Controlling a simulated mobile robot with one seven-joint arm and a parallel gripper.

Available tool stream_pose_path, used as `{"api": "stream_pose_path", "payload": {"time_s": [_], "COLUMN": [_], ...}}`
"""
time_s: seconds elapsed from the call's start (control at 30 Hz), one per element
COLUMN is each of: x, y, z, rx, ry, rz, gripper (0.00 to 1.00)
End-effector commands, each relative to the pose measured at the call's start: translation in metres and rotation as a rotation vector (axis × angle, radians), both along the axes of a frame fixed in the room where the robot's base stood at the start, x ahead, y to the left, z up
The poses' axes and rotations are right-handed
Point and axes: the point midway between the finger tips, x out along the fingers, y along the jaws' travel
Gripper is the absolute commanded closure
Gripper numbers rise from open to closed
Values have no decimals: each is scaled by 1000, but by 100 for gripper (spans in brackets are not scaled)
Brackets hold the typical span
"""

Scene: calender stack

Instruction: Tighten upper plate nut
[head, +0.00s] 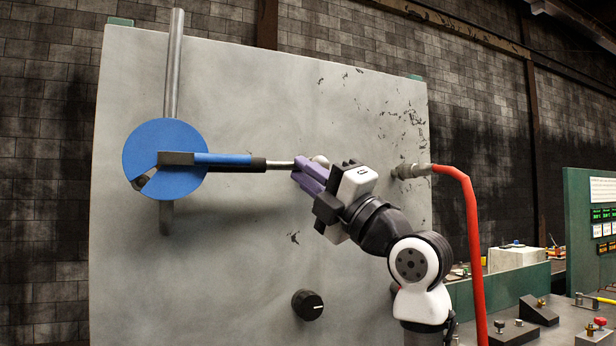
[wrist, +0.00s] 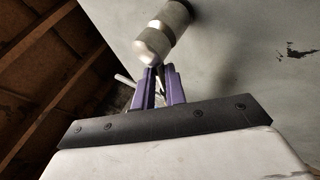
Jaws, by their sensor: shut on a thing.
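A grey upright plate (head: 220,260) fills the middle of the head view. On its left is a blue disc (head: 150,135) with a dark block across it. From it a lever (head: 225,160) with a blue sleeve, black collar and bare metal end runs level to the right. My gripper (head: 303,172), with purple fingers, is shut on the lever's metal end. In the wrist view the fingers (wrist: 160,88) are close together, with a pale rod (wrist: 124,80) beside them. What they hold is mostly hidden there. I cannot tell which part is the nut.
A steel rod (head: 174,60) stands upright behind the disc. A metal fitting (head: 408,171) with a red hose (head: 472,230) is right of my gripper. A black knob (head: 307,304) sits below. A bench with small parts is at the lower right.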

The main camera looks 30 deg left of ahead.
Motion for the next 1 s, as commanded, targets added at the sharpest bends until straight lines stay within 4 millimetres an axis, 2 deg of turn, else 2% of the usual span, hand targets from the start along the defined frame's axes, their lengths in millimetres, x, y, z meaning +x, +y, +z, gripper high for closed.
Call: {"api": "stream_pose_path", "payload": {"time_s": [1.0], "x": [-3], "y": [2], "z": [6], "rx": [123], "ry": [157], "rz": [0], "gripper": [100]}}
